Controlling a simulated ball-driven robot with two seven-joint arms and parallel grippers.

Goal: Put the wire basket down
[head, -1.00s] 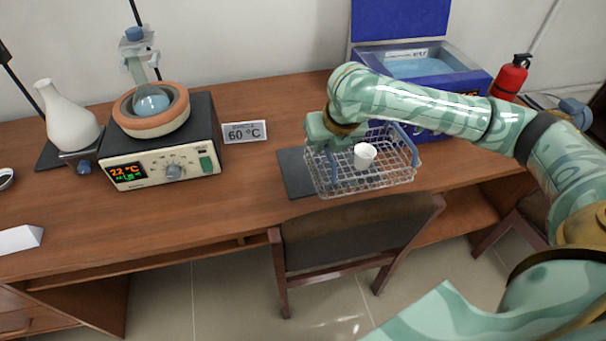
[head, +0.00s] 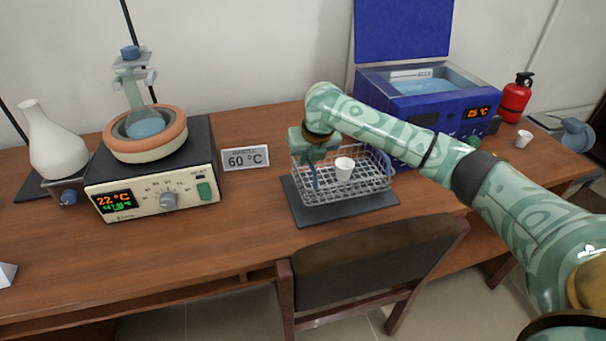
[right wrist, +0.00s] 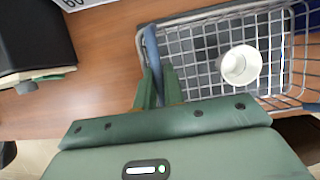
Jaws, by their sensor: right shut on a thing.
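The wire basket (head: 366,186) is a silver mesh tray with blue handles, roughly level, with a white cup (head: 344,169) standing in it. It is over the dark grey mat (head: 318,217) on the table, at or just above its surface; I cannot tell whether it touches. My right gripper (head: 315,166) is shut on the basket's left side. In the right wrist view, its green fingers (right wrist: 160,84) close around the blue handle (right wrist: 152,50), with the cup (right wrist: 240,66) inside the mesh. My left gripper is not in view.
A heating bath (head: 155,180) with a flask and a 60 °C sign (head: 246,158) stand left. A blue open-lidded bath (head: 425,105) stands close behind the basket. Another cup (head: 523,139) and a red extinguisher (head: 516,98) are right. A chair (head: 375,265) stands in front.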

